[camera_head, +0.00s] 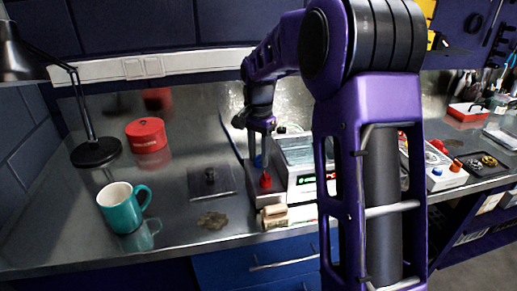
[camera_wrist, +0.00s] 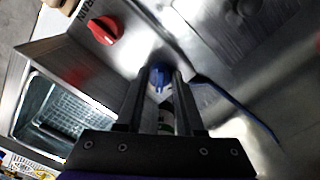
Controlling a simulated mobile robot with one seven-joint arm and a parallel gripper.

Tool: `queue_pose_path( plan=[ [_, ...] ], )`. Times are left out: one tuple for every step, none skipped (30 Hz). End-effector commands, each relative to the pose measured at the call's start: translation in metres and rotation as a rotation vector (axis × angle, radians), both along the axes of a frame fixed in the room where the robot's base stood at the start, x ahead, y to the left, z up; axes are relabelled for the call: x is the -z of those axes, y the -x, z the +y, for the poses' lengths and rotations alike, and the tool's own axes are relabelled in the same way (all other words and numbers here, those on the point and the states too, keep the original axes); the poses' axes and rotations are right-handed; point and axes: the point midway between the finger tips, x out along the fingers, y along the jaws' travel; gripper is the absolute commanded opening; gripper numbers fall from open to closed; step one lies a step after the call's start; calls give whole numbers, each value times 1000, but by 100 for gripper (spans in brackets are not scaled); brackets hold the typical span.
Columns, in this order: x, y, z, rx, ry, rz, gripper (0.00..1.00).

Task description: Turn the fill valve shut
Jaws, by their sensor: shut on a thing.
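The blue valve knob (camera_wrist: 160,79) sits on a steel panel between my fingertips in the wrist view. It shows small in the head view (camera_head: 257,161). My gripper (camera_wrist: 161,72) is shut on it, with one finger on each side. In the head view my gripper (camera_head: 262,143) points down over the panel. The lettering by the blue knob is hidden.
A steel tank (camera_wrist: 62,112) with a mesh basket adjoins the panel. A blue hose or cable (camera_wrist: 238,108) runs to the right of my fingers. On the bench's left are a teal mug (camera_head: 120,208), a red tin (camera_head: 147,136) and a lamp (camera_head: 95,152).

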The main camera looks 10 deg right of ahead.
Motion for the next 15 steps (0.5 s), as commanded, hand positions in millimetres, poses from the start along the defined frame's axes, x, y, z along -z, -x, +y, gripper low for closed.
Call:
queue_pose_path(
  plan=[
    [-4, 0, 0, -43, -1, 1, 0],
    [-4, 0, 0, -71, 0, 0, 0],
    [-4, 0, 0, -110, 0, 0, 0],
    [-4, 0, 1, -138, 0, 0, 0],
    [-4, 0, 0, -166, 0, 0, 0],
    [-4, 0, 1, -205, 0, 0, 0],
    [-4, 0, 0, -233, 0, 0, 0],
    [-3, 0, 0, -261, 0, 0, 0],
    [-3, 0, 0, -300, 0, 0, 0],
    [-3, 0, 0, -328, -1, -1, 0],
    [-3, 0, 0, -356, -1, -1, 0],
    [-3, 0, 0, -394, 0, 0, 0],
    [-3, 0, 0, -422, 0, 0, 0],
    [-3, 0, 0, -450, 0, 0, 0],
    [-3, 0, 0, -488, 0, 0, 0]
  ],
)
